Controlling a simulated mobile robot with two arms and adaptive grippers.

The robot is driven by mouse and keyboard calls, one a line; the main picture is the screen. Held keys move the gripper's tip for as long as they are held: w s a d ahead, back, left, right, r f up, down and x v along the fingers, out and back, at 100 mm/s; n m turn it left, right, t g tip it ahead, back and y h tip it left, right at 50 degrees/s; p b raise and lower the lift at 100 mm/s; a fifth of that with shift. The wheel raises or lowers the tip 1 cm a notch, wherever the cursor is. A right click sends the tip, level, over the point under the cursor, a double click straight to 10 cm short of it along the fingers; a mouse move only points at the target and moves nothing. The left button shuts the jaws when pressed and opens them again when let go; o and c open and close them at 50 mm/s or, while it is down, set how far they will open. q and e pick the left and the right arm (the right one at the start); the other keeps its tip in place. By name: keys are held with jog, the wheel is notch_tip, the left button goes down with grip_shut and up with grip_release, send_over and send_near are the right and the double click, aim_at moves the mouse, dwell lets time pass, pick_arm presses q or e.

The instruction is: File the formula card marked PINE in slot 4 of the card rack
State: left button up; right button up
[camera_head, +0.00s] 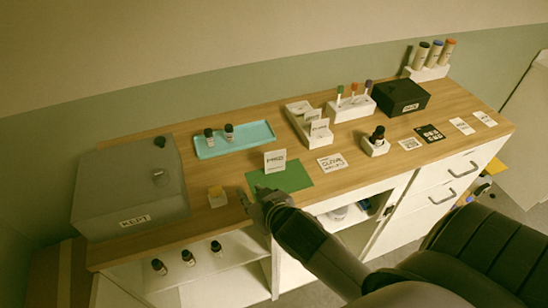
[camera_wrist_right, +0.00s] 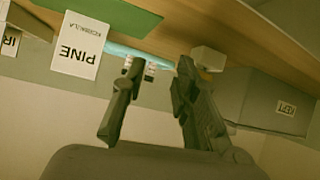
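The PINE card (camera_wrist_right: 80,45) is white and appears upside down in the right wrist view. It stands upright at the green mat; in the head view the card (camera_head: 275,160) is at the mat's back edge, its print too small to read. The white card rack (camera_head: 297,110) stands farther back and right, with cards in it; its slot numbers are not legible. My right gripper (camera_head: 258,196) is at the table's front edge, beside the mat and in front of the card. Its fingers (camera_wrist_right: 152,98) are apart with nothing between them. My left gripper is not in view.
The green mat (camera_head: 290,181) has free room. A flat printed card (camera_head: 332,162) lies to its right. A blue tray (camera_head: 250,143) holds two bottles. A bottle in a white holder (camera_head: 374,149) stands right.

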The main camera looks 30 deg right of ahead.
jog(key=w+a+r+n+t+y, duration=0.1)
jog(key=w+a+r+t+y, duration=0.15)
jog(key=r, duration=0.35)
jog(key=w+a+r+n+t+y, duration=0.1)
jog(key=w+a+r+t, duration=0.1)
jog(key=w+r+t, duration=0.3)
jog(key=w+a+r+n+t+y, duration=0.1)
jog(key=w+a+r+y, duration=0.1)
jog(key=r, duration=0.5)
jog(key=s+a+r+n+g+y, duration=0.2)
jog(key=a+r+n+g+y, duration=0.3)
jog(key=a+r+n+y, duration=0.65)
jog(key=g+h+p, duration=0.5)
jog(key=g+h, duration=1)
jog(key=h, duration=0.1)
send_over(275, 172)
notch_tip(275, 172, down, 25)
notch_tip(275, 172, down, 4)
jog(key=p, duration=0.2)
jog(key=shift+w+d+f+p, duration=0.1)
jog(key=shift+p, duration=0.3)
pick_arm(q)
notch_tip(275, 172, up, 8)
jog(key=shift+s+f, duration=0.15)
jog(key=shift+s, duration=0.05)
